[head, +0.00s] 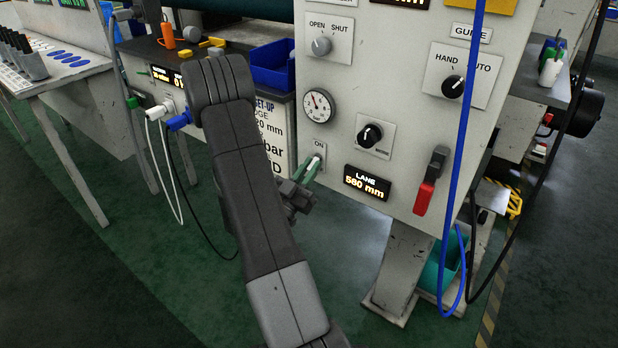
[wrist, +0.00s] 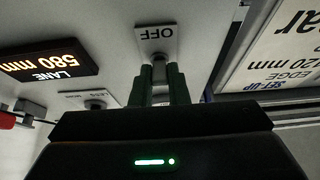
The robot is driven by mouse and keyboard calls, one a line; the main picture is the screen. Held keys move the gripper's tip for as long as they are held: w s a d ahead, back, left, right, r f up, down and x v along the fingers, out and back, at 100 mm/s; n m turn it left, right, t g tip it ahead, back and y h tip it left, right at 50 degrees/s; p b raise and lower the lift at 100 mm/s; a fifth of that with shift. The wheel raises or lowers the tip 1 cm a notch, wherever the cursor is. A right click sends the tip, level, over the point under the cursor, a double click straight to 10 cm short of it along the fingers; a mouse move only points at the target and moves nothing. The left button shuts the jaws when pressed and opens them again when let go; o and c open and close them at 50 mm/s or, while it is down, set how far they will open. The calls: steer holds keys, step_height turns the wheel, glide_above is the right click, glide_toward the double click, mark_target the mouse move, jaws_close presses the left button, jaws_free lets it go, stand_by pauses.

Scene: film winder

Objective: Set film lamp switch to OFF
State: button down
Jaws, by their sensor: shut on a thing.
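The lamp switch is a small toggle on a pale plate low on the grey machine panel. In the head view the plate (head: 319,144) shows ON at its top. In the wrist view, which is upside down, the plate (wrist: 156,33) shows OFF at its other end. My gripper (head: 311,170) reaches the switch from the lower left. Its green fingers, also in the wrist view (wrist: 159,80), are shut around the switch lever (wrist: 158,63). The fingers hide most of the lever, so I cannot tell which way it is tilted.
A black knob (head: 370,134) and the LANE 580 mm display (head: 367,183) are right of the switch. A red-handled lever (head: 430,182) hangs farther right. A blue hose (head: 463,130) runs down the panel's right side. A SET-UP sign (head: 272,135) is to the left.

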steer(key=shift+f, duration=0.1)
stand_by(0.3)
steer(key=c, duration=1.4)
jaws_free()
steer(key=b+v, duration=0.9)
steer(key=v, duration=0.4)
steer(key=shift+s+a+f, duration=0.2)
steer(key=shift+s+f, duration=0.05)
steer(key=shift+f, duration=0.05)
